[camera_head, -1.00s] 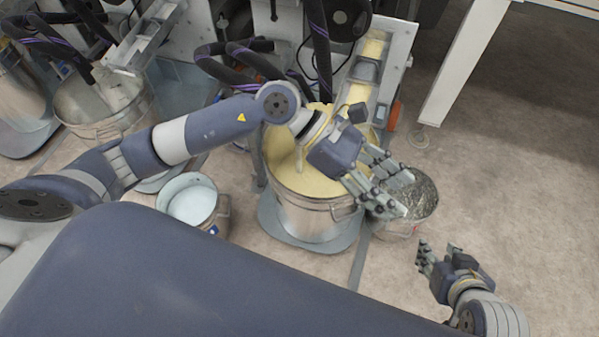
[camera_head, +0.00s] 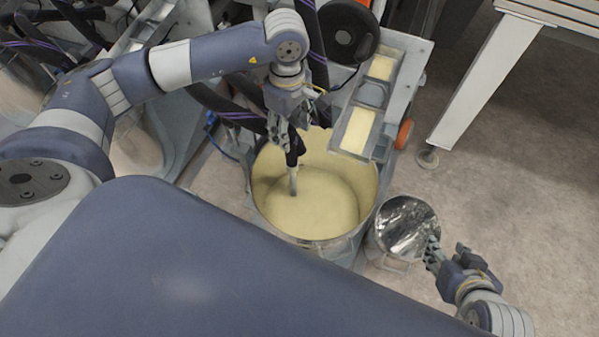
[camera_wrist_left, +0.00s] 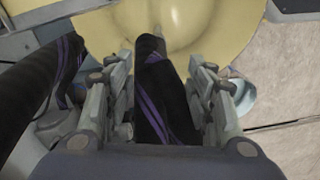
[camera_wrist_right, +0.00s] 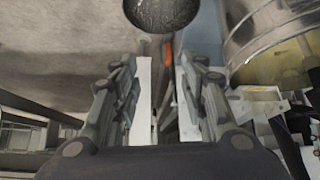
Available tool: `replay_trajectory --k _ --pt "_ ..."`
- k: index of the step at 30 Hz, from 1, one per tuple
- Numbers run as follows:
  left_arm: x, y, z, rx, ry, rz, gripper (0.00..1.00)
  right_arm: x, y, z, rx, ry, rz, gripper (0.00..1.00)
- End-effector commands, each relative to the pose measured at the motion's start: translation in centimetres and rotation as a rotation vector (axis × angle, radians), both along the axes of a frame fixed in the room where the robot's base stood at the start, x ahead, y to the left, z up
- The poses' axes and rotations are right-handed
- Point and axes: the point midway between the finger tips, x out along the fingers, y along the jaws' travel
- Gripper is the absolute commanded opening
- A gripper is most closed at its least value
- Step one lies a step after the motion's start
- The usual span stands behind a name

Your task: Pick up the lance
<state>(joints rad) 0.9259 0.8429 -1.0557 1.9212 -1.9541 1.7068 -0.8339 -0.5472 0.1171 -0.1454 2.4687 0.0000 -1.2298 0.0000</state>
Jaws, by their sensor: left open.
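The lance (camera_head: 293,158) is a black, purple-striped hose with a pale metal end. It stands steeply in the bucket of cream-yellow paint (camera_head: 330,205), its lower end at the paint. My left gripper (camera_head: 284,128) is above the bucket at the lance. In the left wrist view, the open fingers (camera_wrist_left: 160,75) stand on either side of the black lance (camera_wrist_left: 152,100), with visible gaps. Finger contact cannot be told. My right gripper (camera_head: 438,258) is beside the small metal bucket; its fingers (camera_wrist_right: 165,95) are apart with nothing held between them.
A small metal bucket (camera_head: 408,228) with dark, shiny contents stands right of the paint bucket. A machine frame with a yellow-coated trough (camera_head: 358,130) and black hoses lies behind. A white table leg (camera_head: 480,85) stands at upper right.

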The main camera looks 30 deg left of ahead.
Motion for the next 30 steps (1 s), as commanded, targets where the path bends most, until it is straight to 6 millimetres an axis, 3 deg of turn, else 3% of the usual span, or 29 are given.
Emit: replay_trajectory --k 5,13,23,30 --pt "0.0 0.3 -1.1 0.009 0.001 0.001 0.50 0.9 0.3 0.4 0.010 -0.045 0.004 0.40" --pt "0.0 0.2 -4.6 0.007 0.002 0.000 0.50 4.1 1.5 2.8 0.050 -0.227 0.017 0.40" --pt "0.0 0.2 -6.3 0.007 0.001 0.001 0.50 5.6 2.1 4.5 0.074 -0.329 0.024 0.40" --pt "0.1 0.2 -8.8 0.007 0.001 0.000 0.50 7.7 3.1 7.5 0.116 -0.508 0.036 0.40"
